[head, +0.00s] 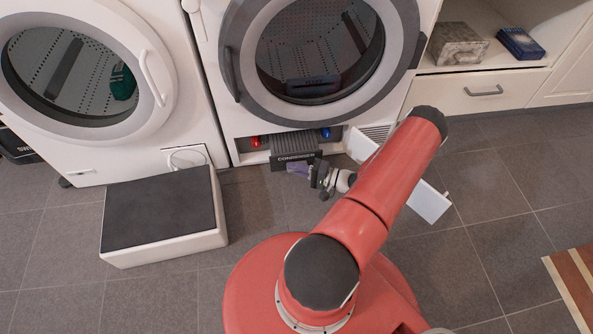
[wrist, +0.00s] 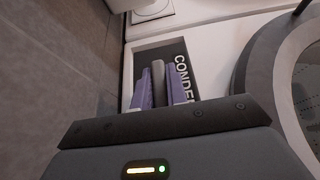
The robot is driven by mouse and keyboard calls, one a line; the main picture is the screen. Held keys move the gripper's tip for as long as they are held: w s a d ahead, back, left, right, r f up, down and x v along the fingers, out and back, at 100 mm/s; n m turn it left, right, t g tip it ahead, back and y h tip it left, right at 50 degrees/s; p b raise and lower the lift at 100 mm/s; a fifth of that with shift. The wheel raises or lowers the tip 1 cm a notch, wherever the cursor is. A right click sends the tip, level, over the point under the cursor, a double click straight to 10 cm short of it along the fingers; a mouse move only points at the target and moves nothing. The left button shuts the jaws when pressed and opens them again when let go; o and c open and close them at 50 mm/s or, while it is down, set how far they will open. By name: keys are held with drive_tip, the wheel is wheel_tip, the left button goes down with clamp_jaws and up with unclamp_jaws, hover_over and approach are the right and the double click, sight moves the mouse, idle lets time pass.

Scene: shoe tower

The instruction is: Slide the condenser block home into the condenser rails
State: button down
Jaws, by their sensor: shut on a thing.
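The condenser block (head: 295,150) is a dark grey ribbed block with CONDENSER in white letters on its front. It sits in the low opening of the right-hand machine, its front part showing at the mouth. In the wrist view the block's lettered face (wrist: 184,75) is at the opening. My gripper (head: 299,170) is in front of it, low near the floor. Its purple fingers are shut on the grey handle (wrist: 158,85) of the block. The condenser rails are hidden inside the opening, and I cannot tell how deep the block sits.
A red knob (head: 256,141) and a blue knob (head: 326,133) flank the block. A white flap (head: 428,201) stands open at the right, partly behind my arm. A dark-topped white step (head: 160,210) is at the left. The round machine door (head: 232,60) is above. Floor between is clear.

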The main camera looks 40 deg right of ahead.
sight(291, 140)
drive_tip(key=shift+w+d+b, duration=0.1)
drive_tip(key=shift+w+d, duration=0.95)
drive_tip(key=shift+w, duration=0.7)
drive_tip(key=shift+w+d+b, duration=0.1)
drive_tip(key=shift+w+d, duration=1)
drive_tip(key=shift+w, duration=0.65)
drive_tip(key=shift+w+d+b, duration=0.1)
drive_tip(key=shift+w+d, duration=0.95)
drive_tip(key=shift+w, duration=0.7)
drive_tip(key=c, duration=1.3)
unclamp_jaws()
drive_tip(key=shift+s, duration=0.1)
drive_tip(key=shift+s+a+p, duration=0.65)
drive_tip(key=shift+s+a, duration=1.2)
drive_tip(key=shift+s, duration=1.15)
drive_tip(key=shift+s+a+p, duration=0.6)
drive_tip(key=shift+s+a, duration=1.3)
drive_tip(key=shift+s, duration=1.15)
drive_tip(key=shift+s+a+p, duration=0.65)
drive_tip(key=shift+s+a, duration=1.2)
drive_tip(key=shift+s, duration=1.15)
